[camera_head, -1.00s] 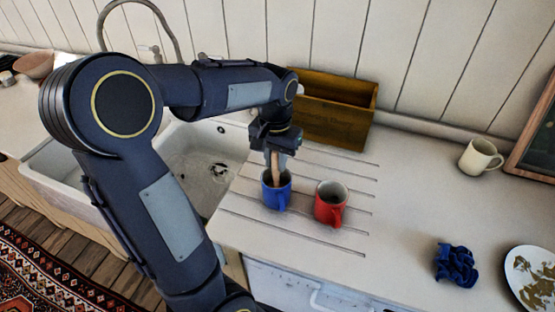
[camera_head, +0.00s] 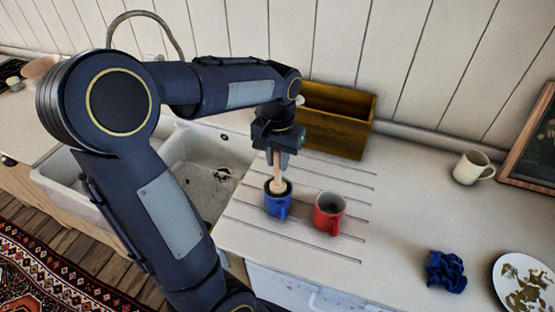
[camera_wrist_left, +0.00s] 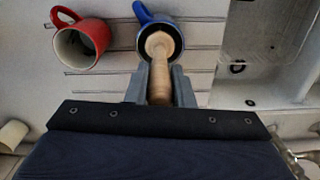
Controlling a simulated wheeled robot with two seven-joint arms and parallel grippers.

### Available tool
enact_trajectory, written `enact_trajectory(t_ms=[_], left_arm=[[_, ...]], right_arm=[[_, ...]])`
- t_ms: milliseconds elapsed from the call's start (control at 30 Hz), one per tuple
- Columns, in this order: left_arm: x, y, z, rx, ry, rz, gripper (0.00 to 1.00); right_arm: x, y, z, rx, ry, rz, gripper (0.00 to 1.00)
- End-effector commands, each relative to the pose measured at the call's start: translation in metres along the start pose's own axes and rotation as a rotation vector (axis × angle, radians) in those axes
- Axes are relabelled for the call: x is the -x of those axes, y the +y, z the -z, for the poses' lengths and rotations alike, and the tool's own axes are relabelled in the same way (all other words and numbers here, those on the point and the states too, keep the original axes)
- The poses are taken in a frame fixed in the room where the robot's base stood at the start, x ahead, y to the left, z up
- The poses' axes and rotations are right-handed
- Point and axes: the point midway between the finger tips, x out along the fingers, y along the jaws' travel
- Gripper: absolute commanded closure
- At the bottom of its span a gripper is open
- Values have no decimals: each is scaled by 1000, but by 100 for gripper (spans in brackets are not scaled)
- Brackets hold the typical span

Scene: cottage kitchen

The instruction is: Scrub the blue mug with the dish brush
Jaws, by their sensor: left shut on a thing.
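The blue mug (camera_head: 277,204) stands upright on the grooved drainboard beside the sink; its rim and handle also show in the left wrist view (camera_wrist_left: 143,14). My left gripper (camera_head: 279,160) is above the mug, shut on the wooden dish brush (camera_head: 278,180), which points down. In the left wrist view the pale brush (camera_wrist_left: 160,72) runs from between the fingers to the mug's mouth. The brush's lower end is at or inside the mug's opening; whether it touches the mug inside is hidden. My right gripper is not in view.
A red mug (camera_head: 329,212) stands close on the right of the blue one. A wooden box (camera_head: 338,124) is behind, against the wall. The sink (camera_head: 209,160) is to the left. A blue cloth (camera_head: 446,271), a plate (camera_head: 524,285) and a cream mug (camera_head: 472,168) lie further right.

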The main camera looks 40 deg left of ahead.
Motion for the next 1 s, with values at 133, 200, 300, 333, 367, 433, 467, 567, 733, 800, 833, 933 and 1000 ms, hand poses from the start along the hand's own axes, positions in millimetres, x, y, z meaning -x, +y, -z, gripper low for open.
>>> enact_trajectory(t_ms=[133, 200, 300, 333, 367, 433, 467, 567, 733, 800, 833, 933, 1000], left_arm=[[24, 0, 1, 0, 4, -1, 100], [32, 0, 0, 0, 3, -1, 100], [40, 0, 1, 1, 6, -1, 100], [43, 0, 1, 1, 6, -1, 100], [46, 0, 1, 1, 5, -1, 100], [52, 0, 1, 1, 4, 0, 100], [54, 0, 1, 1, 5, -1, 100], [58, 0, 0, 0, 3, 0, 100], [58, 0, 0, 0, 2, 0, 100], [58, 0, 0, 0, 2, 0, 100], [58, 0, 0, 0, 2, 0, 100], [58, 0, 0, 0, 2, 0, 100], [58, 0, 0, 0, 2, 0, 100]], right_arm=[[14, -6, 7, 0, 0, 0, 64], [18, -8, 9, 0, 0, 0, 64], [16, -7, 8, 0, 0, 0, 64], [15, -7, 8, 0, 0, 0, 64], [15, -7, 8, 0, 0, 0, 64], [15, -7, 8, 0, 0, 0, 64], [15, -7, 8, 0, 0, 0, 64], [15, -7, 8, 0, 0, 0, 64], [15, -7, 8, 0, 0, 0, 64], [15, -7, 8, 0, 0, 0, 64], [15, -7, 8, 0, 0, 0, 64], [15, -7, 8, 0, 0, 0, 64], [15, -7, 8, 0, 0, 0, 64]])
